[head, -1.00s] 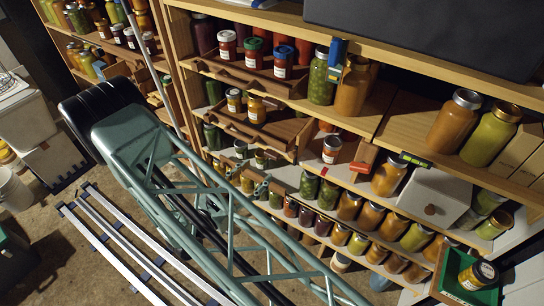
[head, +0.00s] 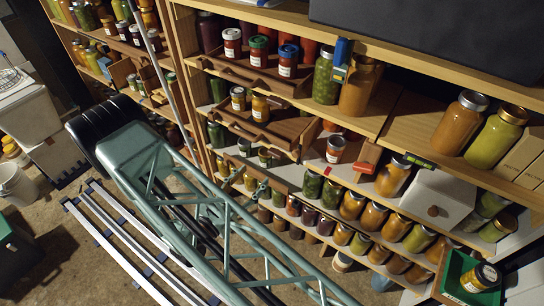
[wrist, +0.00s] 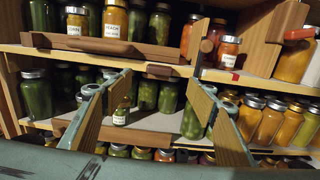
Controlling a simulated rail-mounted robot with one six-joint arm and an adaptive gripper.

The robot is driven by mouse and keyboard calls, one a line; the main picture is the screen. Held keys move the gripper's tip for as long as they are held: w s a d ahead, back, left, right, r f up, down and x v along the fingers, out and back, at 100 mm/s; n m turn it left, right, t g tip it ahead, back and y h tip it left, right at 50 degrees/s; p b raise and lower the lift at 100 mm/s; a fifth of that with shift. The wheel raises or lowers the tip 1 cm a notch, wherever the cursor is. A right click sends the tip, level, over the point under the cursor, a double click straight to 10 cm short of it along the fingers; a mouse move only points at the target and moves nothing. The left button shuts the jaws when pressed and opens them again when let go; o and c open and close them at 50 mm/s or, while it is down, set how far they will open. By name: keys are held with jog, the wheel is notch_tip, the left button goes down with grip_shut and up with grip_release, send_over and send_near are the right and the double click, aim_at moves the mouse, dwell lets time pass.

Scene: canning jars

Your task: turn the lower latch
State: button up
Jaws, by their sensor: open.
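A small dark brown block (wrist: 158,70) lies across the shelf's front edge in the wrist view; it looks like the lower latch, but I cannot be sure. My gripper (wrist: 160,84) is open and empty, its two teal fingers with wood-coloured inner faces spread on either side of the line to that block. I cannot tell how far the fingertips are from it. In the head view my gripper is small, in front of the shelf below the lower wooden tray (head: 262,134). The block is not clear there.
Labelled jars stand on the tray above. A small labelled jar (wrist: 121,114) and green jars stand in the compartment between my fingers. An orange-red block (head: 366,159) and a white box (head: 433,200) are on the shelf to the right. Rails (head: 130,245) lie on the floor.

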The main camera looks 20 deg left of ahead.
aim_at(274, 154)
jog(key=shift+p+x, duration=0.4)
jog(key=shift+x, duration=6.25)
jog(key=shift+c, duration=0.6)
jog(key=c, duration=0.7)
